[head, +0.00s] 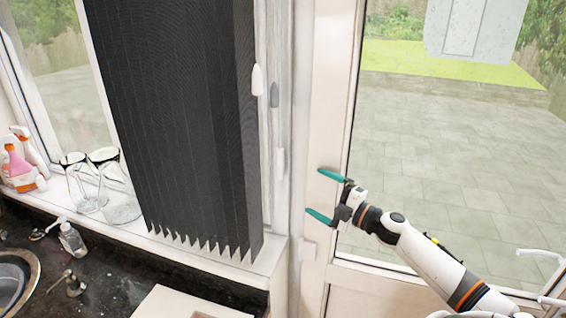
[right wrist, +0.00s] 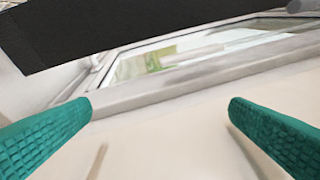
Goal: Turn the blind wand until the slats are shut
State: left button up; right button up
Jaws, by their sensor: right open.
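The blind (head: 180,120) is a dark, pleated hanging with upright folds and a zigzag lower edge, in front of the window. A dark band, apparently the blind (right wrist: 130,30), crosses the top of the right wrist view. A small white tapered piece (head: 258,79) hangs at the blind's right edge, with a grey one beside it; I cannot tell whether either is the wand. My right gripper (head: 314,191) has teal fingers and is open and empty, right of the blind and apart from it, in front of the door frame. In the right wrist view nothing lies between its fingers (right wrist: 160,106). My left gripper is not in view.
Glasses (head: 105,182) and spray bottles (head: 20,165) stand on the sill at the left. A soap bottle (head: 71,239) stands on the dark counter (head: 130,275) near the sink (head: 18,275). The glazed door (head: 450,150) fills the right side. The space between gripper and blind looks clear.

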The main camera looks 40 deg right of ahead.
aim_at(280, 164)
notch_tip(280, 164, up, 6)
jog(key=s+d+n+g+y, duration=0.2)
jog(key=n+y, duration=0.2)
jog(key=n, duration=0.2)
jog(key=shift+n+g+y, duration=0.3)
jog(key=shift+g+y, duration=0.1)
jog(key=shift+y, duration=0.2)
jog(key=x, duration=1.1)
jog(key=shift+w+a+r, duration=0.15)
jog(key=shift+a+r, duration=0.15)
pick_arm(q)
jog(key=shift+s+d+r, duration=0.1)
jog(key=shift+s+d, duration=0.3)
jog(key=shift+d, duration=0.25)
pick_arm(e)
jog(key=shift+w+a, duration=0.1)
jog(key=shift+w, duration=0.05)
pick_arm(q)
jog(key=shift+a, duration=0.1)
pick_arm(e)
jog(key=c, duration=0.8)
